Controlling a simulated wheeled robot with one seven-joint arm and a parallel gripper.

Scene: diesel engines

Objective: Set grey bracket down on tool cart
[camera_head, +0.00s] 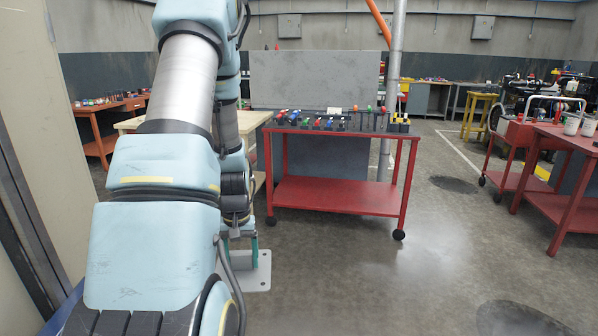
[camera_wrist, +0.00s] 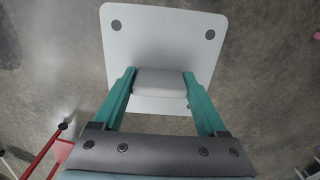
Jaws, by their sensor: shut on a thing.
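The grey bracket, a pale flat plate with dark round holes and a raised block, fills the upper middle of the wrist view (camera_wrist: 160,40). My gripper (camera_wrist: 160,84) is shut on its block, with one green finger on each side. In the head view the bracket (camera_head: 258,274) hangs below my gripper (camera_head: 240,240), in front of the red tool cart (camera_head: 330,196) and lower than its top. The cart stands at the centre on dark wheels, with a top tray and a lower shelf. My arm hides the ground left of the bracket.
Several coloured tools (camera_head: 330,122) line the cart's top, and black-yellow items (camera_head: 399,123) sit at its right end. The lower shelf looks bare. A pale table (camera_head: 250,122) stands behind my arm at left. Another red cart (camera_head: 520,134) stands at right. Open floor (camera_head: 420,270) lies between.

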